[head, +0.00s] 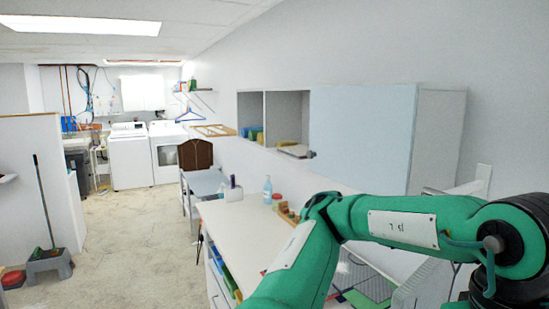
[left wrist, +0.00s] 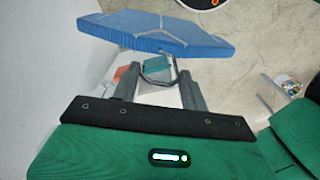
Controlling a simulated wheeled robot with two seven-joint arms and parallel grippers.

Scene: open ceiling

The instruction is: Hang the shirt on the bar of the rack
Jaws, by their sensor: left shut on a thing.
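In the left wrist view, my left gripper (left wrist: 158,76) has its two grey fingers on either side of a thin bent metal hook or handle. That metal part leads to a flat blue piece (left wrist: 150,36) with pale lines, just beyond the fingertips. It may be the shirt on its hanger, but I cannot tell for certain. In the head view, a small wall rack (head: 197,92) with a blue hanger (head: 188,114) under it is on the far wall; I cannot tell if it is the task's rack. My right arm crosses the head view at right, its gripper out of frame.
A long white counter (head: 245,222) runs along the right wall, with a blue bottle (head: 267,189) on it. A wall cabinet (head: 362,138) is above. A washer (head: 129,157) and dryer (head: 168,152) stand at the back. The floor (head: 130,240) at left is mostly clear.

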